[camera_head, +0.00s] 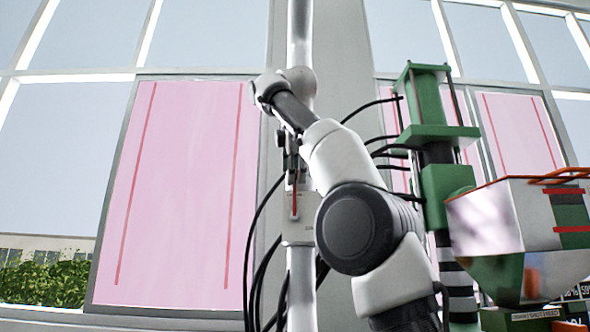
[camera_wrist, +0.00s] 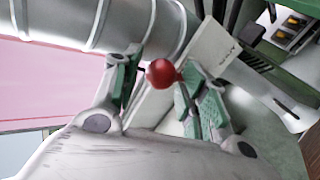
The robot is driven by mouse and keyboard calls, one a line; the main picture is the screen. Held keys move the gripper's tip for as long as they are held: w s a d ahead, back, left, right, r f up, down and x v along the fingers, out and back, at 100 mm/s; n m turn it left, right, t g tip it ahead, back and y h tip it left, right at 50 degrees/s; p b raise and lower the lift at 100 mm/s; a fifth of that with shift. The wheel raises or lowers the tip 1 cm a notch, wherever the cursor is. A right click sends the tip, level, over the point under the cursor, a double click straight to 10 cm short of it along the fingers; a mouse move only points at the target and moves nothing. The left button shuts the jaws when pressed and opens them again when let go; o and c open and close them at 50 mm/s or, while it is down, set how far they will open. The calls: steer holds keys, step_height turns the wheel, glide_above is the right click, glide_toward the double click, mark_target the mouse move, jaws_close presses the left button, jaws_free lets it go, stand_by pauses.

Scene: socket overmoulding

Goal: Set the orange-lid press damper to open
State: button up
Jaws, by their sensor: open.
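The orange-lid press is the green machine (camera_head: 447,190) at the right of the head view, with a hopper (camera_head: 535,220) whose orange rim (camera_head: 560,178) shows. A damper with a pale plate (camera_head: 299,229) is on the vertical duct (camera_head: 301,290) left of it. In the wrist view a red ball knob (camera_wrist: 161,73) lies between the fingertips of my gripper (camera_wrist: 165,70), which is open with green pads. I cannot tell whether the pads touch the knob. The pale damper plate (camera_wrist: 205,55) and the duct (camera_wrist: 115,25) show behind it. My gripper (camera_head: 290,158) is small and partly hidden in the head view.
Black cables (camera_head: 262,230) hang beside the duct, and others run to the press. Pink panels (camera_head: 178,190) and large windows stand behind. Green plants (camera_head: 45,278) are at the lower left. My arm covers much of the space between duct and press.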

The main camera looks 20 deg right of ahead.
steer(key=shift+s+r, duration=0.15)
steer(key=shift+s, duration=0.05)
steer(key=s+a, duration=0.4)
steer(key=s, duration=0.8)
steer(key=shift+r, duration=0.25)
stand_by(0.6)
